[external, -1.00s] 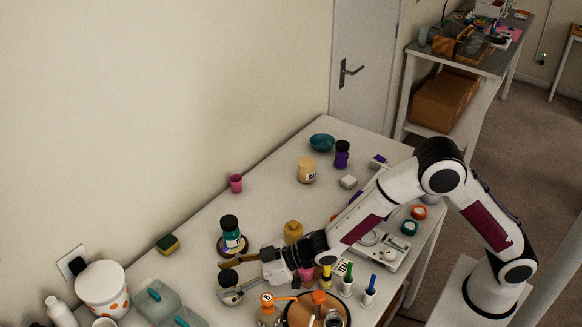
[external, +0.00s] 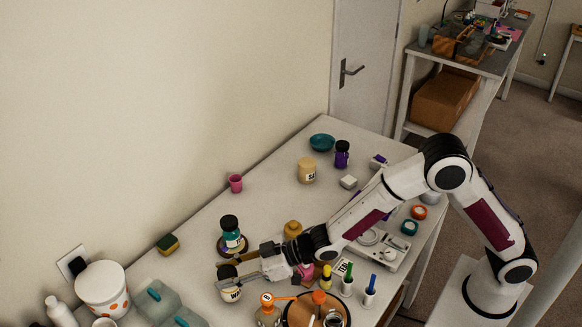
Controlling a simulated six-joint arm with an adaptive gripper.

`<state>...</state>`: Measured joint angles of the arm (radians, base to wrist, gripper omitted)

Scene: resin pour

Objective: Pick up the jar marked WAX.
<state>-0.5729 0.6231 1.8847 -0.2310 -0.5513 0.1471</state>
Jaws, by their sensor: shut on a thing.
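The jar marked WAX (external: 231,293) is a cream jar with a dark lid, at the lower middle of the table. Part of its label shows as "WA". My gripper (external: 236,276) reaches it from the right with its fingers on both sides and is shut on it. The jar appears slightly tilted; whether its base is clear of the table I cannot tell.
A teal jar with a dark lid (external: 231,236) stands just behind my gripper. Teal-handled blocks (external: 156,302) lie to the left. The table's back middle (external: 265,212) is clear.

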